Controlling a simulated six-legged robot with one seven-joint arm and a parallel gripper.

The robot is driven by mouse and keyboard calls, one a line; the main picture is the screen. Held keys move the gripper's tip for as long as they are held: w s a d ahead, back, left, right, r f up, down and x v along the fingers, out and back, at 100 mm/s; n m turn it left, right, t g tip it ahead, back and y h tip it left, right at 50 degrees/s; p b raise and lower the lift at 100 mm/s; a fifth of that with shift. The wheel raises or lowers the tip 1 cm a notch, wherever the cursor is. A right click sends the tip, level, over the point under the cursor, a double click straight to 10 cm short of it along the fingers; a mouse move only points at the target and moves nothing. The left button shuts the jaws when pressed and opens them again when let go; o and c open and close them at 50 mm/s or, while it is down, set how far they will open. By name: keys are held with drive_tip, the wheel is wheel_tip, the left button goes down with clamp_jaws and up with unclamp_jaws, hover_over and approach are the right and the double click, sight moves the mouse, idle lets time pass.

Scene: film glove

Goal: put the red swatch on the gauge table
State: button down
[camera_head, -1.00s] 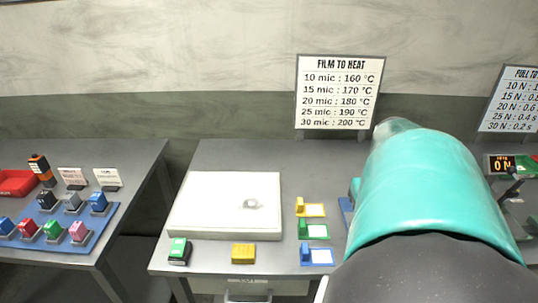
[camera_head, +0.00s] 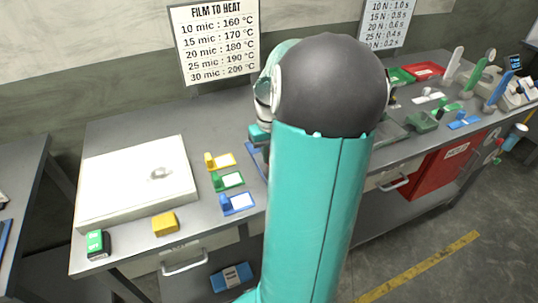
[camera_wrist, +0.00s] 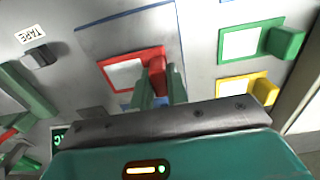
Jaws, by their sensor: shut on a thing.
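In the wrist view, the red swatch (camera_wrist: 123,70) has a red frame, a white centre and an upright red tab. My gripper (camera_wrist: 160,84) is shut on that tab. The swatch is over or on a grey surface with a blue outline (camera_wrist: 128,15); I cannot tell whether it touches. In the head view my arm hides my gripper and the red swatch. A strip of blue edge (camera_head: 257,160) shows left of my arm there. I cannot tell for certain which surface is the gauge table.
Yellow (camera_head: 220,161), green (camera_head: 228,181) and blue (camera_head: 237,203) swatches stand left of my arm. Farther left are a white plate (camera_head: 135,185), a yellow block (camera_head: 165,223) and a green-black block (camera_head: 97,244). A TARE label (camera_wrist: 30,33) and button lie left in the wrist view.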

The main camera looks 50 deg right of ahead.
drive_tip(key=shift+f, duration=0.45)
drive_tip(key=shift+f, duration=0.15)
drive_tip(key=c, duration=1.4)
unclamp_jaws()
wheel_tip(320, 180, up, 12)
drive_tip(key=w+a+r+n+t+h, duration=0.1)
drive_tip(key=w+a+r, duration=0.1)
drive_tip(key=a, duration=0.7)
drive_tip(key=w+a+r+n+t+h, duration=0.1)
drive_tip(key=w+a+r+n, duration=0.1)
drive_tip(key=a, duration=0.8)
drive_tip(key=s+a+n+t, duration=0.1)
drive_tip(key=s+a, duration=0.1)
drive_tip(key=a, duration=0.3)
drive_tip(key=s+a+n+t+y, duration=0.1)
drive_tip(key=s+a, duration=0.1)
drive_tip(key=a, duration=0.4)
drive_tip(key=s+a+f+n+t+y, duration=0.1)
drive_tip(key=s+a, duration=0.2)
drive_tip(key=a, duration=0.3)
drive_tip(key=shift+t, duration=0.3)
